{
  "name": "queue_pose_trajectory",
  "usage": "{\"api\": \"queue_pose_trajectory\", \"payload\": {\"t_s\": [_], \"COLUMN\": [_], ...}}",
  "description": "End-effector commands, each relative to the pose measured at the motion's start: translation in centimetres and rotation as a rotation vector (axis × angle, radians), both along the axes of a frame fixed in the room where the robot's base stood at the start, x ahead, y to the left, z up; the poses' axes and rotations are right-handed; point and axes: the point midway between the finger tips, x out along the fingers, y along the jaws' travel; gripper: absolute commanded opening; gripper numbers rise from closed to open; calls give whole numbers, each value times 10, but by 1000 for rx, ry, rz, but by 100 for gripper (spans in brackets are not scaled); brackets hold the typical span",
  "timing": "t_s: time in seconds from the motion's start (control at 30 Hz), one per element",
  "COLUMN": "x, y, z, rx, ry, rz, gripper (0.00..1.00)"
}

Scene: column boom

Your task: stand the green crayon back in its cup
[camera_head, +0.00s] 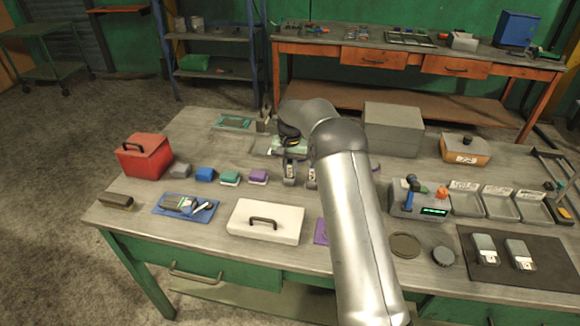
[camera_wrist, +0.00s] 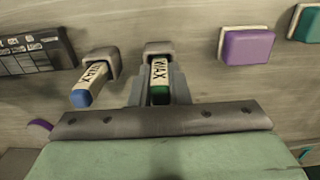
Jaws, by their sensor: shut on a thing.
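The green crayon (camera_wrist: 159,83), with a pale WAX label and a dark green end, is between the two fingers of my gripper (camera_wrist: 157,88) in the wrist view. My gripper is shut on it. The crayon's far end meets the mouth of a small grey cup (camera_wrist: 158,47); I cannot tell how deep it sits. Beside it, a blue crayon (camera_wrist: 87,88) stands in a matching grey cup (camera_wrist: 101,61). In the head view, the green crayon's cup (camera_head: 289,181) is below my gripper, and my arm partly covers the area.
A purple block (camera_wrist: 247,48) and a teal block (camera_wrist: 309,22) lie nearby. A dark panel with pale keys (camera_wrist: 35,50) lies on the other side. A white lidded box (camera_head: 265,222) stands in front, a grey box (camera_head: 392,128) behind, and a red box (camera_head: 144,156) at left.

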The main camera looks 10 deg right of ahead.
Motion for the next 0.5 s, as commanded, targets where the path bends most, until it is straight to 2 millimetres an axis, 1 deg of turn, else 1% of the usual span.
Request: {"api": "queue_pose_trajectory", "payload": {"t_s": [0.17, 0.2, 0.23, 0.27, 0.5], "x": [0, 0, 0, 0, 0], "y": [0, 0, 0, 0, 0], "z": [-5, -4, -3, -4, -3], "rx": [-1, -1, -1, -1, -1], "ry": [0, 0, 0, 0, 0], "rz": [0, 0, 0, 0, 0], "gripper": [0, 27, 35, 38, 38]}}
